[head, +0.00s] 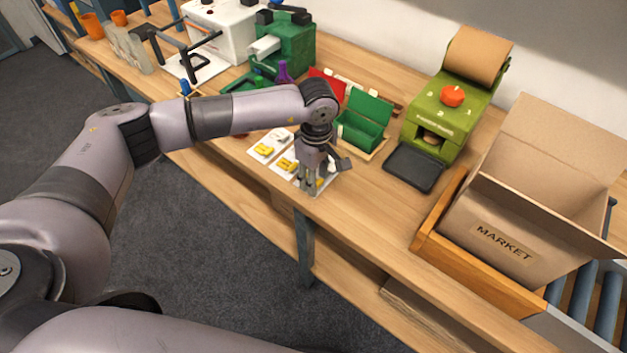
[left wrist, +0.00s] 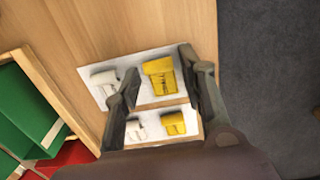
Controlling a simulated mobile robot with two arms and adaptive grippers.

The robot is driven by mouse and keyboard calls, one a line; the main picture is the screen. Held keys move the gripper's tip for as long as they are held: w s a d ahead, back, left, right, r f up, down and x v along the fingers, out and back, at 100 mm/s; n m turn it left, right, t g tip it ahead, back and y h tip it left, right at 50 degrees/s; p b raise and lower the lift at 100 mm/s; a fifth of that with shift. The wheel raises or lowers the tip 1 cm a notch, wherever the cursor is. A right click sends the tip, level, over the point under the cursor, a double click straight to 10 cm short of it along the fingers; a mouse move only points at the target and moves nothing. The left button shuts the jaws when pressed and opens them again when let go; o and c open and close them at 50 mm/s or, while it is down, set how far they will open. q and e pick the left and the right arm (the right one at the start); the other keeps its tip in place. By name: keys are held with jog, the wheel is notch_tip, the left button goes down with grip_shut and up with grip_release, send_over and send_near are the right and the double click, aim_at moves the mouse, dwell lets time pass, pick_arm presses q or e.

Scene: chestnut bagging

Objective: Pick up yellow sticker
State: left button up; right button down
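A yellow sticker (left wrist: 160,75) lies on a white card (left wrist: 147,54) on the wooden table, between the two fingers of my left gripper (left wrist: 160,63) in the left wrist view. The fingers are apart, one on each side of it, with nothing held. A second yellow sticker (left wrist: 173,123) lies closer to the wrist, and white pieces (left wrist: 105,80) lie beside the yellow ones. In the head view my left gripper (head: 311,187) points down over the card nearest the table's front edge. My right gripper is not in view.
A green open box (head: 362,131) stands just behind the gripper. A green machine (head: 445,112) with a dark tray (head: 413,169) stands to the right, then a MARKET carton (head: 503,243). The table front between gripper and carton is clear.

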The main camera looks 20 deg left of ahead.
pick_arm(q)
jog(key=c, duration=0.5)
jog(key=shift+r, duration=0.15)
